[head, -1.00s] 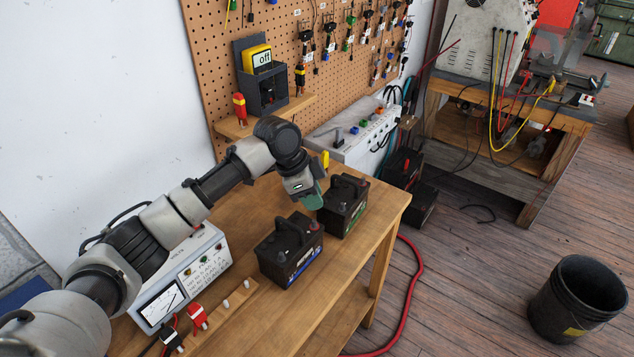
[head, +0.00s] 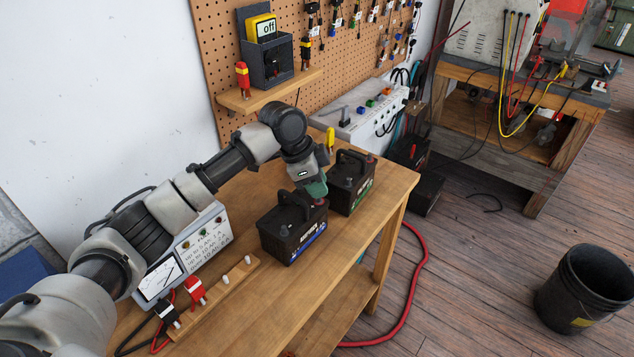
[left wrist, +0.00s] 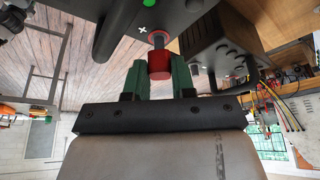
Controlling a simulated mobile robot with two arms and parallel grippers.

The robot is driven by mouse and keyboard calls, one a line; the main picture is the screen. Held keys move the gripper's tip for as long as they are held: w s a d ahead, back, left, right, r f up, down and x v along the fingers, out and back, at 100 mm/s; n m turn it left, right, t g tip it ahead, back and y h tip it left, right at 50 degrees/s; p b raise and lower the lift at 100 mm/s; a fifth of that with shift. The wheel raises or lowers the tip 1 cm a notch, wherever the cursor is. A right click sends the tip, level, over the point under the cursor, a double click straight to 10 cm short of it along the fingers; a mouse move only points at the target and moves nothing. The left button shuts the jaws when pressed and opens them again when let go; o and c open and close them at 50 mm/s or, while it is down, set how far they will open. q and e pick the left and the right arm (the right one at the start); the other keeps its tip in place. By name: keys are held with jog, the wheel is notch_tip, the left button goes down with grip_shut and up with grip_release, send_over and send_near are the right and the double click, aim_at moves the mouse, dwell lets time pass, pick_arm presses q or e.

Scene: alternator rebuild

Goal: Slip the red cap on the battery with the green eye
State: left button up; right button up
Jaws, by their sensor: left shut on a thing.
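My left gripper (left wrist: 158,82) has green fingers and is shut on the red cap (left wrist: 160,64). In the head view the gripper (head: 317,189) is over the right end of the near battery (head: 280,240), which has a blue label. In the left wrist view, this battery (left wrist: 185,14) shows a green eye and a white plus mark. Its post (left wrist: 158,40), with a red ring at the base, is just beyond the cap; I cannot tell if they touch. The far battery (head: 340,200) has a green label. My right gripper is not in view.
A meter box (head: 205,240), a red clamp (head: 195,289) and a black clamp (head: 167,312) are at the left of the wooden bench (head: 335,262). A shelf (head: 270,92) holds a tester (head: 262,28). A black bucket (head: 585,290) stands on the floor.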

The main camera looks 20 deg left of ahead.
pick_arm(q)
jog(key=shift+f, duration=0.55)
jog(key=shift+f, duration=0.65)
jog(key=o, duration=0.8)
jog(key=b+v, duration=0.1)
jog(key=v, duration=1)
jog(key=shift+b, duration=0.4)
jog(key=shift+f, duration=0.1)
